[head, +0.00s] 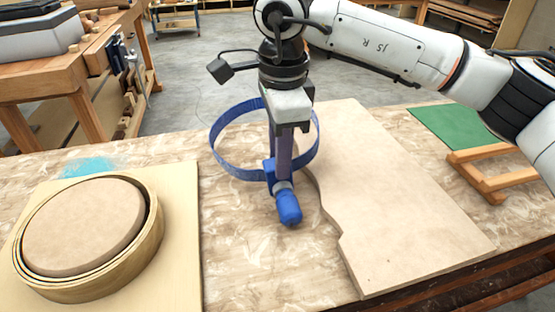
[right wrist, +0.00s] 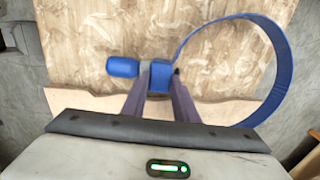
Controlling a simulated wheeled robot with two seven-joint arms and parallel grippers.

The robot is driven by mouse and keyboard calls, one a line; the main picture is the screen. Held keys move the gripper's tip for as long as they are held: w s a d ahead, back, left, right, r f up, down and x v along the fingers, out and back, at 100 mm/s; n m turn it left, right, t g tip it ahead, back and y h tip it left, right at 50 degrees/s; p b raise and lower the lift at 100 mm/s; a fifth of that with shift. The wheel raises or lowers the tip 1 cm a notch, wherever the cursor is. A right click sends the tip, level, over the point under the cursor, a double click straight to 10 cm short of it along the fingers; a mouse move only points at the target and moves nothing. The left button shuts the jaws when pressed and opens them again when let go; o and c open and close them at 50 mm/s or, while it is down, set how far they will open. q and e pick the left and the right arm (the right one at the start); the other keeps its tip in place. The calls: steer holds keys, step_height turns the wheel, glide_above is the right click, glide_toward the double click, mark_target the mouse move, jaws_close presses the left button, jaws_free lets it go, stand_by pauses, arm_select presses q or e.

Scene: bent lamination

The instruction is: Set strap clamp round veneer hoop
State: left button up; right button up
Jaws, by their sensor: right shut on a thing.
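The strap clamp (head: 233,175) is a blue band loop with a blue handle (head: 289,208). My right gripper (head: 283,180) points down and is shut on the clamp's buckle, holding it up over the table near the middle. In the right wrist view the buckle (right wrist: 160,76) sits between the fingertips, with the handle to the left and the loop to the right. The veneer hoop (head: 88,286) is a pale wooden ring around a round form (head: 82,226) on a light board at the left. The strap is apart from the hoop. My left gripper is not in view.
A large tan panel (head: 385,215) with a wavy edge lies right of centre. A wooden frame (head: 490,178) and a green mat (head: 455,130) are at the right. Bare table (head: 250,255) lies between the board (head: 182,250) and the panel. A workbench (head: 50,75) stands behind left.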

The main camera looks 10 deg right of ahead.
step_height(320, 180, up, 16)
steer(key=p, duration=0.6)
steer(key=shift+p, duration=0.4)
steer(key=shift+f, duration=0.1)
